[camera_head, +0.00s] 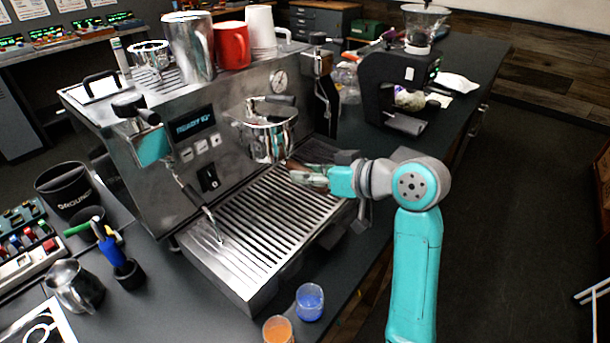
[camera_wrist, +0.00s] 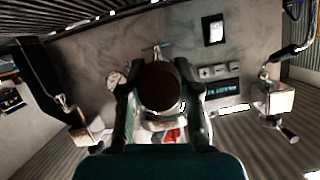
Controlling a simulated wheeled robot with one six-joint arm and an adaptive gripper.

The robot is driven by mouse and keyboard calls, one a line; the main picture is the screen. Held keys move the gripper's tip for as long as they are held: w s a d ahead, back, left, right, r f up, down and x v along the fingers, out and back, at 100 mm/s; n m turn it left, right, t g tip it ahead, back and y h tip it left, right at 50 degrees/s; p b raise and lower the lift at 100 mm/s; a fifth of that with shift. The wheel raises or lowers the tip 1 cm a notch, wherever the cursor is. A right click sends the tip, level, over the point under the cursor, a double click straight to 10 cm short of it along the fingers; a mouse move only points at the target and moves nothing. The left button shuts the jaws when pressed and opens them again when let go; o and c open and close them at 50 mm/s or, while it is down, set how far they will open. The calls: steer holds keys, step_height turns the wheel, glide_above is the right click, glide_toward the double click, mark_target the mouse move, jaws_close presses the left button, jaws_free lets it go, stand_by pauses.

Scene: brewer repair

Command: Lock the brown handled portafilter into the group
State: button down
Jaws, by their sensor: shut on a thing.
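The brown handle of the portafilter (camera_wrist: 160,86) shows end-on as a dark round shape between my fingers in the wrist view. My gripper (camera_wrist: 160,95) is shut on it. In the head view my gripper (camera_head: 318,177) reaches in from the right, low in front of the espresso machine (camera_head: 200,130) and above its drip tray (camera_head: 265,225). The chrome group (camera_head: 266,132) sticks out of the machine's front, up and left of my gripper. The portafilter's metal head is mostly hidden, and I cannot tell whether it touches the group.
A steam wand (camera_head: 203,208) hangs on the left of the machine's front. Blue (camera_head: 309,301) and orange (camera_head: 278,330) cups stand at the counter's front edge. A black grinder (camera_head: 398,85) stands to the right. A red mug (camera_head: 231,45) and a steel pitcher (camera_head: 188,45) stand on top.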

steer(key=shift+w+d+n+g, duration=0.35)
steer(key=shift+n+g, duration=0.05)
steer(key=shift+y, duration=0.3)
steer(key=c, duration=0.7)
jaws_free()
steer(key=shift+c, duration=0.2)
